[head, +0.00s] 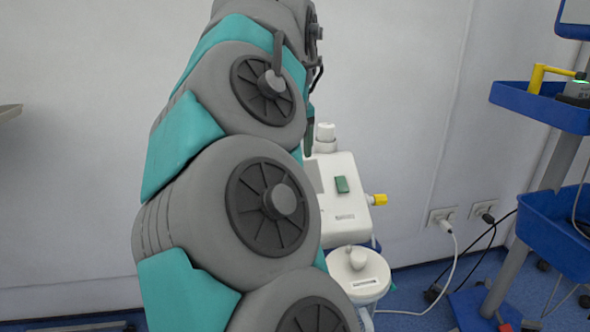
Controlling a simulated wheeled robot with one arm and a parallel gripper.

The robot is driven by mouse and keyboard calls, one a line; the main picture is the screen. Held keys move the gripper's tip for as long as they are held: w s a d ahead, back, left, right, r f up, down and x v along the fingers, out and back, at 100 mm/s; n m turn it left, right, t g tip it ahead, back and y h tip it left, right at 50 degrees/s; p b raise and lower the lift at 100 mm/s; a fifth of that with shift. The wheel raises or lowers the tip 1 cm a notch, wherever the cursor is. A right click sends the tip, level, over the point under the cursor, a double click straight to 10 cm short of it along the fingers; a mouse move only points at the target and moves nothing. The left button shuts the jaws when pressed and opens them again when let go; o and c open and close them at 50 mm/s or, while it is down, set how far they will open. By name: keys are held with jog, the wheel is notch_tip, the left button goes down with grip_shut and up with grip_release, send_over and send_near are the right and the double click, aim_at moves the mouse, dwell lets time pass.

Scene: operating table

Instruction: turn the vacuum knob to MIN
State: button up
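A white suction unit (343,170) stands against the wall, right of my arm. It has a green switch (342,185) on its sloped face and a yellow fitting (377,200) on its right side. A white knob-like cap (325,132) rises at its top; I cannot tell whether it is the vacuum knob, and no MIN marking is readable. A dark, narrow piece (309,137) just left of the cap looks like part of my gripper. My arm hides the rest of the gripper, so its opening and any contact do not show.
A white-lidded canister (358,272) stands in front of the unit. A blue cart (548,108) with a yellow-handled item (548,76) is at the right. Wall sockets (443,217) and loose cables lie between. My arm covers the middle of the view.

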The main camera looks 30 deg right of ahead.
jog(key=x, duration=0.6)
grip_shut()
dwell(0.5)
